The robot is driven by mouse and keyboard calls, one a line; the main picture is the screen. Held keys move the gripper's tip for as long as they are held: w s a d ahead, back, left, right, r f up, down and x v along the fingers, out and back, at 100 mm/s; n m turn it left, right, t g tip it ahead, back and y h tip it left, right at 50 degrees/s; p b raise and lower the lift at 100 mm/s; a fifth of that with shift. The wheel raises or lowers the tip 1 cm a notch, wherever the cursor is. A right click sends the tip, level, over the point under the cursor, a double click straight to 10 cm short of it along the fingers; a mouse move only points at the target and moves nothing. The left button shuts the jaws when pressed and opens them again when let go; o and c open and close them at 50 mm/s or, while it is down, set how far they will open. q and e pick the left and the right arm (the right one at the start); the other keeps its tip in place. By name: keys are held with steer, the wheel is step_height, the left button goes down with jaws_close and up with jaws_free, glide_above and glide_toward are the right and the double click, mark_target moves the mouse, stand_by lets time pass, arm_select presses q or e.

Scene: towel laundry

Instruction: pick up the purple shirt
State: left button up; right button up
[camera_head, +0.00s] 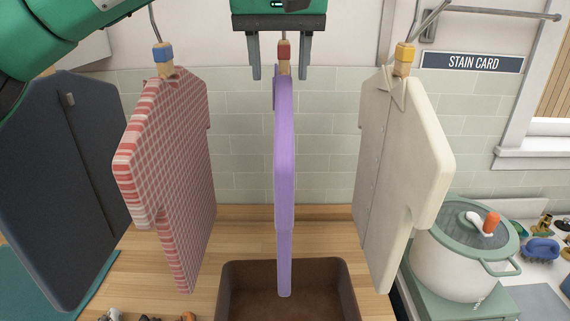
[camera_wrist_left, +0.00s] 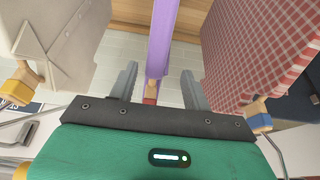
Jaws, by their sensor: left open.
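The purple shirt (camera_head: 284,160) hangs edge-on in the middle of the head view, from a hanger with a red block (camera_head: 284,50) at its neck. My left gripper (camera_head: 279,72) is open, its two fingers pointing down on either side of the red block and the shirt's top. In the left wrist view the purple shirt (camera_wrist_left: 165,38) runs up from between the open fingers (camera_wrist_left: 158,84). The fingers appear apart from the cloth. My right gripper is in neither view.
A red checked shirt (camera_head: 180,150) hangs close on the left, a cream shirt (camera_head: 400,170) on the right. A dark garment-shaped panel (camera_head: 60,190) is far left. Below are a brown bin (camera_head: 230,290) and wooden counter (camera_head: 240,226). A white pot (camera_head: 455,262) stands right.

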mark_target(284, 76)
arm_select(q)
steer(key=shift+w+d+f, duration=0.1)
steer(key=shift+w+f, duration=0.1)
steer(key=shift+f, duration=0.25)
steer(key=p+x, duration=0.1)
steer(key=x, duration=0.1)
steer(key=w+p+x, duration=0.1)
steer(key=x, duration=0.2)
steer(key=shift+d+r, duration=0.2)
steer(key=shift+r, duration=0.05)
steer(key=shift+s, duration=0.15)
steer(key=shift+c, duration=0.9)
jaws_close()
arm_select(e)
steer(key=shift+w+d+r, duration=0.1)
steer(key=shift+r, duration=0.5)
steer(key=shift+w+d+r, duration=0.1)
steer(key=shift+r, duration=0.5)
